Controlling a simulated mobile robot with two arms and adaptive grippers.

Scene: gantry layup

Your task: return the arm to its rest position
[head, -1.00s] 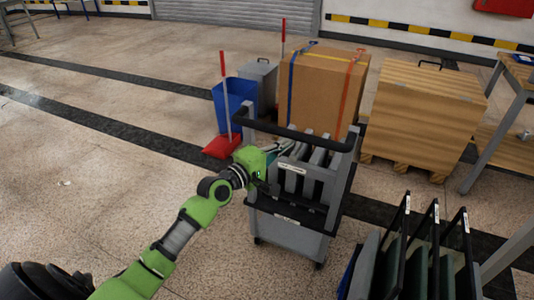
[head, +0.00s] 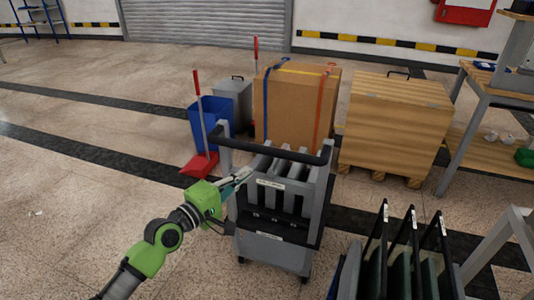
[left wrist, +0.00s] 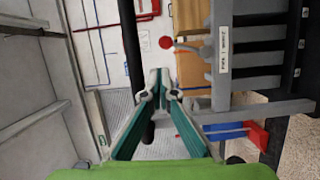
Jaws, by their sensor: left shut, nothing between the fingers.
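My left gripper (head: 243,175) is at the end of my green arm, at the left side of the grey cart (head: 272,247). It is shut and empty. Its tips point toward the upper left part of the cart's slotted grey rack (head: 285,182); I cannot tell whether they touch it. In the left wrist view the two teal-sided fingers (left wrist: 160,78) meet at their tips, with nothing held. The labelled rack (left wrist: 222,50) is to their right. My right gripper is out of view.
The cart's black handle (head: 280,152) runs behind the gripper. A blue bin (head: 212,122) and red dustpan (head: 200,165) stand behind left. A strapped cardboard box (head: 290,105) and wooden crate (head: 395,125) are behind. Dark panels (head: 410,260) stand front right.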

